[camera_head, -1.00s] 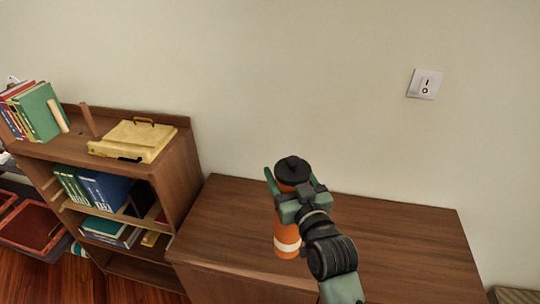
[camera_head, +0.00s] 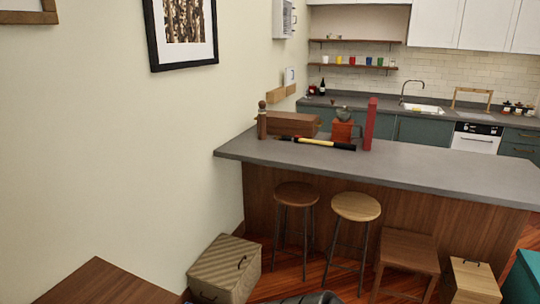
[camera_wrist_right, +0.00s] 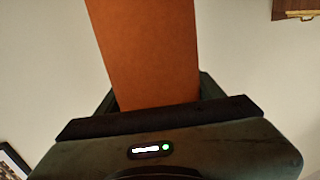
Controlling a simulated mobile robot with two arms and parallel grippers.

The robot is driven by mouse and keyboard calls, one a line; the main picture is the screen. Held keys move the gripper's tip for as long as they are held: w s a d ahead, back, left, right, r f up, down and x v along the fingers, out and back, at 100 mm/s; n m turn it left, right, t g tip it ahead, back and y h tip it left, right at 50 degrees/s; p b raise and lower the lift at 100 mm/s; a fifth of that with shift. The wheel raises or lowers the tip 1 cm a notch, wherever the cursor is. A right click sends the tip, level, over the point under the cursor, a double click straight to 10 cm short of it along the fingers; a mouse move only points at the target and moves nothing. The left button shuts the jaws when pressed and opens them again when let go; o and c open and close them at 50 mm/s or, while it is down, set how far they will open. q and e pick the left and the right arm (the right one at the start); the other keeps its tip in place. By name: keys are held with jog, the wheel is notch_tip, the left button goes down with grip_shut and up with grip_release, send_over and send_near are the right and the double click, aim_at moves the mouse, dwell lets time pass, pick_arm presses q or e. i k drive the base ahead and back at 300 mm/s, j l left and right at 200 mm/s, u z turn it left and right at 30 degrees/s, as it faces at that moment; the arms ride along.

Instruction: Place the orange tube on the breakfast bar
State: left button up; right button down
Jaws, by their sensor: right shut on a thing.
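The orange tube (camera_wrist_right: 150,50) is held in my right gripper (camera_wrist_right: 155,100), seen in the right wrist view. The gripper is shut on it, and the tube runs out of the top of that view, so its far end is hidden. The breakfast bar (camera_head: 420,170) is a long grey countertop on a brown wooden base in the head view, ahead and to the right. Only a dark piece of my arm shows at the bottom of the head view; the tube is out of that view. My left gripper is not in view.
The bar's right side is clear. Stools (camera_head: 356,207) and a striped box (camera_head: 225,268) stand in front.

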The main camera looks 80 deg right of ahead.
aim_at(307, 148)
jog(key=l+z, duration=0.3)
jog(key=z, duration=0.15)
jog(key=l+z, duration=0.3)
jog(key=z, duration=0.15)
jog(key=i+l+z, duration=0.15)
jog(key=z, duration=0.3)
jog(key=i+l+z, duration=0.15)
jog(key=l+z, duration=0.15)
jog(key=z, duration=0.15)
